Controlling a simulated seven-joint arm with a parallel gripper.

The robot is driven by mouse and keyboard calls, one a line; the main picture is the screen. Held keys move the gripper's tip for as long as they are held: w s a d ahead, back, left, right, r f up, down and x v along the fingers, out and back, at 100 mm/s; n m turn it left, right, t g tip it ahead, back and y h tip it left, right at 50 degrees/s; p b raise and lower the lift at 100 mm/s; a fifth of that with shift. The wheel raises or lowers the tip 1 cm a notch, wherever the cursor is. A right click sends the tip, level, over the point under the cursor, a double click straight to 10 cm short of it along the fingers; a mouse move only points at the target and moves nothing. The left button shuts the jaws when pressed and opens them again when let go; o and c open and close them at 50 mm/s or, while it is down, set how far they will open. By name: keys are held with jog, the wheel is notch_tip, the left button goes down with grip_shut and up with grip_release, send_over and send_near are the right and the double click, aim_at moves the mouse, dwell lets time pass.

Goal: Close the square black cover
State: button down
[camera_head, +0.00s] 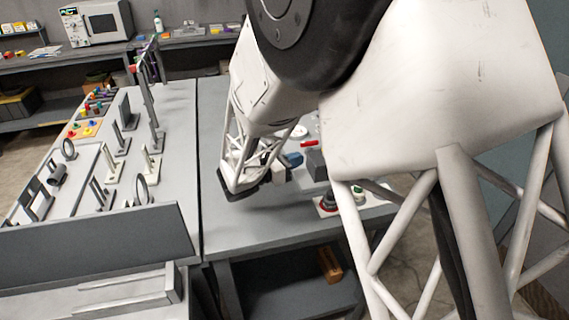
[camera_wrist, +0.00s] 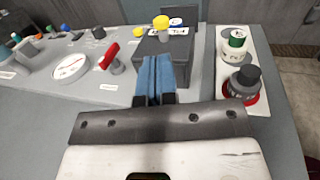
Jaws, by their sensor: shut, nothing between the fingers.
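A dark, box-shaped block (camera_wrist: 184,58) stands on the grey panel in the wrist view, with a yellow knob and white labels at its top. It also shows in the head view (camera_head: 316,163) beside my gripper. It is the likeliest square black cover, but I cannot tell its hinge or how far open it is. My gripper (camera_wrist: 153,60) has blue fingers, shut together and empty. They overlap the block's near left side in the wrist view; contact cannot be told. The fingers also show in the head view (camera_head: 293,160). My arm hides part of the panel there.
Left of the block are a red lever (camera_wrist: 109,56) and a white round dial (camera_wrist: 70,67). Right of it are a green-capped knob (camera_wrist: 236,43) and a black knob (camera_wrist: 245,80) on a red base. A grey table (camera_head: 180,120) with several upright fixtures stands to the left.

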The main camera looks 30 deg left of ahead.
jog(key=shift+x, duration=3.45)
jog(key=w+d, duration=0.6)
jog(key=shift+w+d, duration=0.25)
jog(key=shift+d, duration=0.05)
jog(key=shift+w+d, duration=0.1)
send_near(315, 160)
jog(key=w+d+r, duration=0.1)
jog(key=d, duration=0.1)
jog(key=w+d+r, duration=0.1)
jog(key=d, duration=0.1)
jog(key=shift+w+r, duration=0.35)
jog(key=shift+w, duration=0.05)
